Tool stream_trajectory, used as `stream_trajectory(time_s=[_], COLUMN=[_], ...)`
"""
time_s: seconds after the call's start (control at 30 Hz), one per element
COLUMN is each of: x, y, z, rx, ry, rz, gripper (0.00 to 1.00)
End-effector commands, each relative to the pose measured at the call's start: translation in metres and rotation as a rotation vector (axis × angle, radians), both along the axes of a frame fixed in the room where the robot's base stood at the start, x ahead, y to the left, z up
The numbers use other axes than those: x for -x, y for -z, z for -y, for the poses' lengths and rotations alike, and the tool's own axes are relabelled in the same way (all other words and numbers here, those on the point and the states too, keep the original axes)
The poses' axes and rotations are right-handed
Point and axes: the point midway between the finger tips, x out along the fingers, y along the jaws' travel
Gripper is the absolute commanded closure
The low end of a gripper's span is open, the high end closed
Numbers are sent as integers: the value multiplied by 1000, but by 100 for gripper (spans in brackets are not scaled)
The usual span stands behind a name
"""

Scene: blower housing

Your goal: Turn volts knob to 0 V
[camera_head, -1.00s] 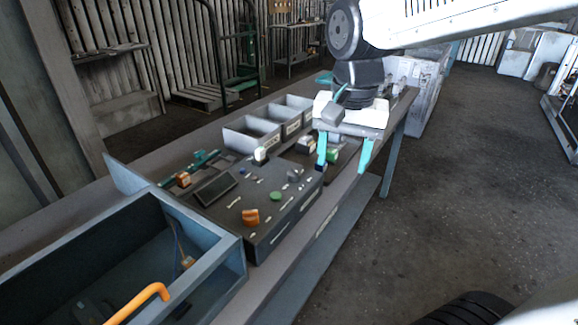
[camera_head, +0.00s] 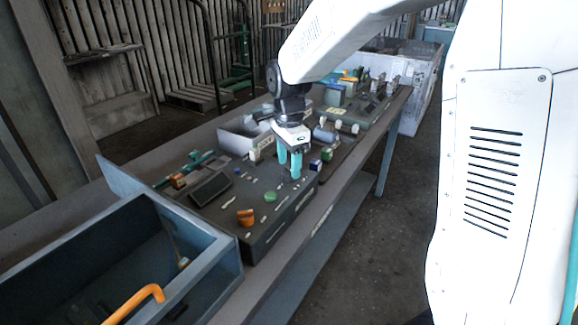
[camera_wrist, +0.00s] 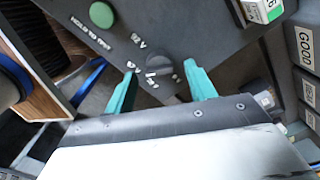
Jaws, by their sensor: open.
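The volts knob (camera_wrist: 158,65) is a small dark grey round knob on the dark test panel (camera_wrist: 190,22), with small white markings around it. A marking ending in V shows on its upper left; I cannot read where the knob points. My gripper (camera_wrist: 161,72) is open, its two teal fingers on either side of the knob, apart from it in the picture. In the head view my gripper (camera_head: 290,168) hangs over the panel's far right part and hides the knob. I cannot tell the height left between fingertips and panel.
A green button (camera_wrist: 102,14) marked HOLD TO TEST sits near the knob; an orange knob (camera_head: 245,217) is nearer the front. A box with a green label (camera_wrist: 262,10) and labelled bins (camera_wrist: 303,45) are at the right. An open blue-grey box (camera_head: 215,250) stands at the front left.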

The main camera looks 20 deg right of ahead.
Motion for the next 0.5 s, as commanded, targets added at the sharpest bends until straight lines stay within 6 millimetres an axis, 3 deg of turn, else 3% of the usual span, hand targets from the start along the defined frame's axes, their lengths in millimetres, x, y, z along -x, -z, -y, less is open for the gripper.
stream_trajectory(time_s=[0.13,0.43,0.5], x=[0,0,0], y=[14,16,16], z=[0,0,0], rx=[0,0,0], ry=[0,-1,-1], rz=[-1,0,0], gripper=[45,45,61])
